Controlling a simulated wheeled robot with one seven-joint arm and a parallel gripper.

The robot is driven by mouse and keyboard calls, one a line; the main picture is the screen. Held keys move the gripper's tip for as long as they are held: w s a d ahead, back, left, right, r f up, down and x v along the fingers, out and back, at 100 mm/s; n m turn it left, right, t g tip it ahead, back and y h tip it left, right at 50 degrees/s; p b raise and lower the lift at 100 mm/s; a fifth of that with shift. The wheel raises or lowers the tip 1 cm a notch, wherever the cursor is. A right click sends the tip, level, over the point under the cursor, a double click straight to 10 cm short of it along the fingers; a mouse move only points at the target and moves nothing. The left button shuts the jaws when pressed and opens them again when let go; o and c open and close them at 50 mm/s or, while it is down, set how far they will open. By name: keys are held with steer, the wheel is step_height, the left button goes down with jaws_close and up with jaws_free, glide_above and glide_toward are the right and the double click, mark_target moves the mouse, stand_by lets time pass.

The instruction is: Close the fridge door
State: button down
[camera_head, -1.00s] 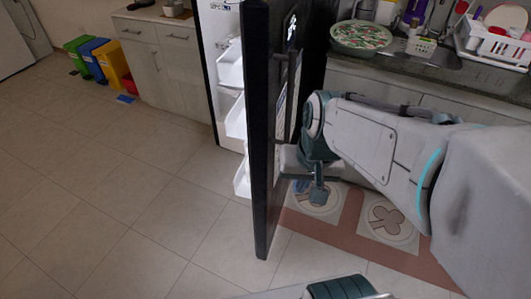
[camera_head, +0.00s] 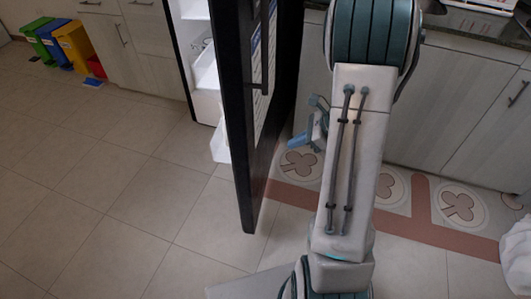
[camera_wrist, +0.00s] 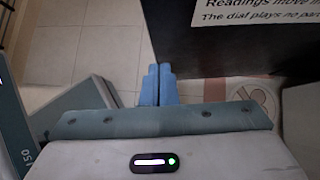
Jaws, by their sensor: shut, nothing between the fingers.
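The fridge door (camera_head: 237,120) stands open in the head view, its dark edge toward me and its handle (camera_head: 262,50) on the right-hand face. The white fridge interior (camera_head: 204,75) with shelves shows left of the door. My gripper (camera_head: 302,138) is on the right side of the door, partly hidden behind my arm. In the wrist view, the blue fingers of my gripper (camera_wrist: 160,84) are together and empty. The dark door panel (camera_wrist: 190,48) with a white text label (camera_wrist: 257,12) is just beyond and right of the fingertips. I cannot tell whether they touch it.
Grey cabinets (camera_head: 435,120) under a dark counter line the right. Colored bins (camera_head: 72,45) and a drawer cabinet (camera_head: 125,50) stand at the back left. The tiled floor left of the door is clear.

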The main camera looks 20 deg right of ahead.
steer(key=b, duration=0.2)
glide_toward(251, 156)
step_height(251, 156, down, 3)
steer(key=shift+w+a+f, duration=0.1)
steer(key=shift+w+a, duration=0.15)
steer(key=shift+a, duration=0.4)
steer(key=shift+w+a+f, duration=0.1)
steer(key=shift+w+a, duration=0.1)
steer(key=shift+a, duration=0.5)
steer(key=shift+w+a+f, duration=0.1)
steer(key=shift+w+a, duration=0.15)
steer(key=shift+a, duration=0.4)
